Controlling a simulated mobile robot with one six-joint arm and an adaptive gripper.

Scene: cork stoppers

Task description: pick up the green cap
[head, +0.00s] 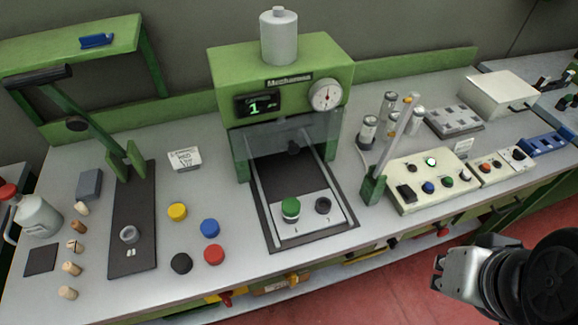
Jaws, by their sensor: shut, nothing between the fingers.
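The green cap (290,205) sits on the left spot of a light plate (308,217) at the front of the green press machine (282,75). It appears to rest on top of something pale, too small to make out clearly. My gripper (440,274) is at the lower right, in front of the bench and over the red floor. It is shut and empty, well apart from the green cap.
Yellow (177,211), blue (210,228), red (214,254) and black (181,263) caps lie left of the machine. A control box (433,180) and a leaning lever (390,150) stand to its right. Several corks lie at the far left.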

